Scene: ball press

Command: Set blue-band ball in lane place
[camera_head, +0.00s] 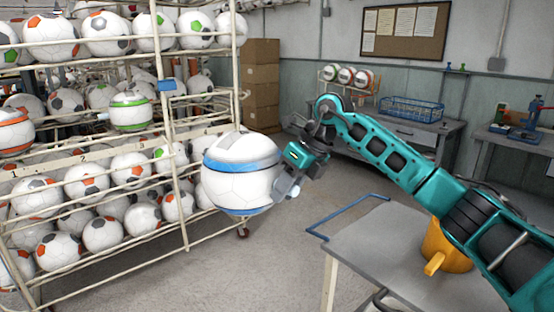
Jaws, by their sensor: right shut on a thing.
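The blue-band ball (240,180) is white with blue bands near its top and bottom. My right gripper (284,170) reaches in from the right and is shut on the ball's right side. The ball is held in the air in front of the right end of the ball rack (172,125) and hides part of it. Whether ball and rack touch cannot be told. A rack rail (95,155) carries small lane numbers. A green-band ball (130,112) and an orange-band ball (14,132) sit above that rail, with space between them. My left gripper is not in view.
Several plain patched balls (105,33) fill the rack's upper and lower tiers. A grey cart (395,250) with a blue handle stands at lower right. Cardboard boxes (261,90) and a workbench (415,130) are at the back. The floor (270,250) between rack and cart is clear.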

